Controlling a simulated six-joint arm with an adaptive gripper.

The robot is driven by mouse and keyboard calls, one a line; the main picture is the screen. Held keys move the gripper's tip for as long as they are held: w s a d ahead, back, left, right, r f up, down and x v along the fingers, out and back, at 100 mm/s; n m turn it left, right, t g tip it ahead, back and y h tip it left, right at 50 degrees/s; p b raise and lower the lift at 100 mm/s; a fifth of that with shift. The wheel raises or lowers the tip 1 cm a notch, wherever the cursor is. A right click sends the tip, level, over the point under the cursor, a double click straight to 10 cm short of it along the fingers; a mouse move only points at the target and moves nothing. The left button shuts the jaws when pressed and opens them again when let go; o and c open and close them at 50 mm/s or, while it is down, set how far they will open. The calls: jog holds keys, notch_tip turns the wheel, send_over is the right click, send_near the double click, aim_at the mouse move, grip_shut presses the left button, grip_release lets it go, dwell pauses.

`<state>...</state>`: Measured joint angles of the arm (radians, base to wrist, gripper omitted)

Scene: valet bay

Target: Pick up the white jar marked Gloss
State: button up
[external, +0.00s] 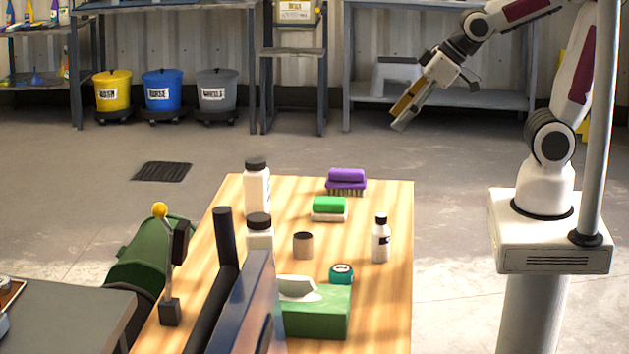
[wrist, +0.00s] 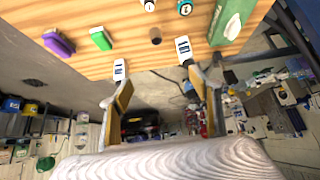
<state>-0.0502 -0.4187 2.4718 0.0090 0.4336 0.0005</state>
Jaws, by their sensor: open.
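Two white jars with black caps stand upright on the wooden bench (external: 395,300) in the external view. One is the far jar (external: 257,190); the other is the nearer jar (external: 260,238), its lower part hidden. In the wrist view, two white labelled jars, one on the left (wrist: 120,70) and one on the right (wrist: 184,50), show by the bench edge. I cannot read their labels, so I cannot tell which says Gloss. My gripper (external: 400,118) is open and empty, in the air beyond the bench's far right corner. Its spread fingers show in the wrist view (wrist: 160,88).
A dark post (external: 226,237) rises at left.

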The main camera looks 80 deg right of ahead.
jog(key=w+a+f+t, duration=0.2)
jog(key=w+f, duration=0.2)
jog(key=w, duration=0.4)
jog(key=w+a+f+t, duration=0.1)
jog(key=w+a+f, duration=0.25)
jog(key=w, duration=0.55)
jog(key=n+t+y, duration=0.2)
jog(key=t, duration=0.2)
send_near(259, 233)
jog(key=shift+w+d+f, duration=0.35)
jog(key=shift+w+d, duration=0.15)
jog(key=shift+w, duration=0.15)
jog(key=shift+w+d+f, duration=0.35)
jog(key=shift+w+d, duration=0.1)
jog(key=shift+w, duration=0.2)
jog(key=shift+x, duration=1.25)
jog(key=shift+w, duration=0.15)
jog(key=shift+x, duration=2.45)
